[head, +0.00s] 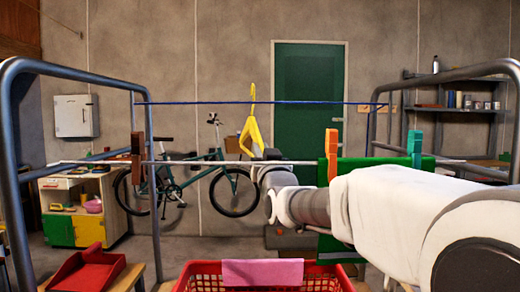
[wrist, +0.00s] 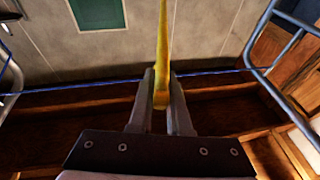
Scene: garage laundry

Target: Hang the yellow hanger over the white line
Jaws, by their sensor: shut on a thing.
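The yellow hanger (head: 251,129) is upright in the middle of the head view, its hook at the top. The white line (head: 215,163) runs across the view, passing low near the hanger's bottom end. I cannot tell whether they touch. The hook overlaps the blue line in the picture; the depth between them is unclear. My gripper (wrist: 162,88) is shut on the yellow hanger, which stands between its two fingers in the wrist view (wrist: 162,50). In the head view my fingers are hardly visible at the end of my arm.
The blue line (head: 200,103) runs behind the white line. A green cloth (head: 345,166) hangs on the white line, near an orange peg (head: 332,150) and a teal peg (head: 415,147). A brown peg (head: 137,152) is at left. A red basket (head: 205,278) stands below.

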